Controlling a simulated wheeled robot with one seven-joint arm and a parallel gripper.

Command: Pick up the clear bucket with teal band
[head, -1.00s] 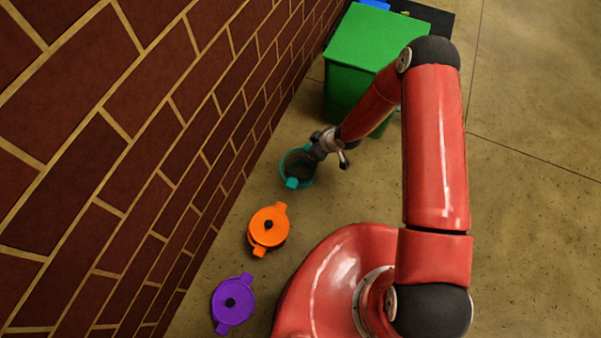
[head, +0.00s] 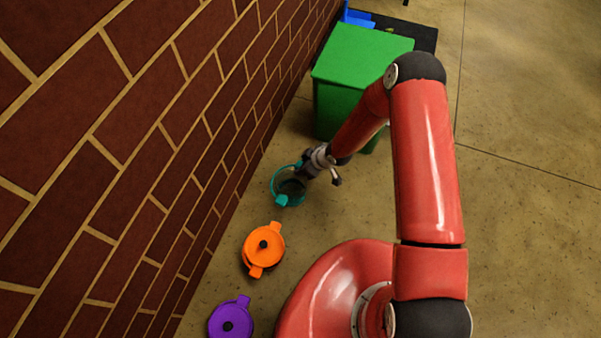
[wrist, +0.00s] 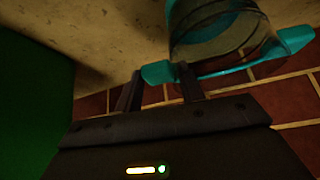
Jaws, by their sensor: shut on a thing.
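The clear bucket with the teal band (head: 279,199) is beside the brick wall in the head view, seen partly behind my gripper. It looks tilted. In the wrist view its clear body (wrist: 215,25) and teal rim show at the top, with one teal tab (wrist: 158,72) by the fingers and another tab at the right. My gripper (head: 304,172) is at the bucket's rim; in the wrist view its dark fingers (wrist: 160,90) are shut on the teal tab. Whether the bucket's base touches the floor is hard to tell.
An orange lidded pot (head: 263,250) and a purple lidded pot (head: 230,318) stand on the floor along the brick wall (head: 130,150). A green box (head: 355,70) stands close behind my gripper. The floor at right (head: 530,210) is clear.

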